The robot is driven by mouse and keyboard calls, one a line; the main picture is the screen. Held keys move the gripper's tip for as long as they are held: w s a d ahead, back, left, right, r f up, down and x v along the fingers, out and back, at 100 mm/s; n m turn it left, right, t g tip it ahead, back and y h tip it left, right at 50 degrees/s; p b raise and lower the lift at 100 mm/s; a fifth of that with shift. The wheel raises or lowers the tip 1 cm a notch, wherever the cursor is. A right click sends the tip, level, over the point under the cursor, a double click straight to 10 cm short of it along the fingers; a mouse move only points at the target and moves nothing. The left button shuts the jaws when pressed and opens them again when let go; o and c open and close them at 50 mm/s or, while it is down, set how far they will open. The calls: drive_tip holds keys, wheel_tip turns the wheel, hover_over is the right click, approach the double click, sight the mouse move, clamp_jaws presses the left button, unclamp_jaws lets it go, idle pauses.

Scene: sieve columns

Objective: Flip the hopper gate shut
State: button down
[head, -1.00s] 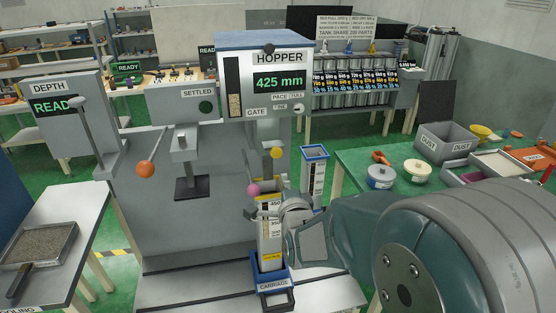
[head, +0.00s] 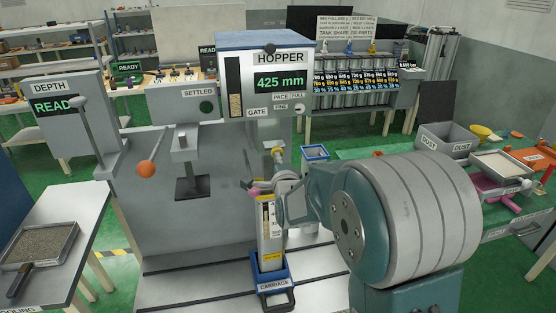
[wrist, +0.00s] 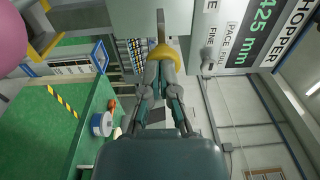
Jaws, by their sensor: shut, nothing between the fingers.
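The grey hopper (head: 262,72) stands mid-picture in the head view; its display reads 425 mm and GATE is labelled at its lower left. A pink ball knob (head: 254,190) below that label is partly covered by my gripper (head: 265,184). It also shows large at the upper left edge of the wrist view (wrist: 10,42). A yellow ball knob (head: 277,152) on a grey rod hangs further right and a little higher. In the wrist view my shut, empty fingers (wrist: 163,66) point at the yellow knob (wrist: 163,52) and overlap it; contact cannot be told.
A clear column with a yellow label (head: 269,248) stands in the blue carriage (head: 273,290) below my gripper. An orange ball lever (head: 146,169) is at the left. Another blue-rimmed column (head: 315,153) stands behind. A green table (head: 350,172) is at the right.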

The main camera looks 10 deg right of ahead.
sight(273, 147)
drive_tip(key=w, duration=0.4)
drive_tip(key=shift+w, duration=0.6)
drive_tip(key=shift+r, duration=0.1)
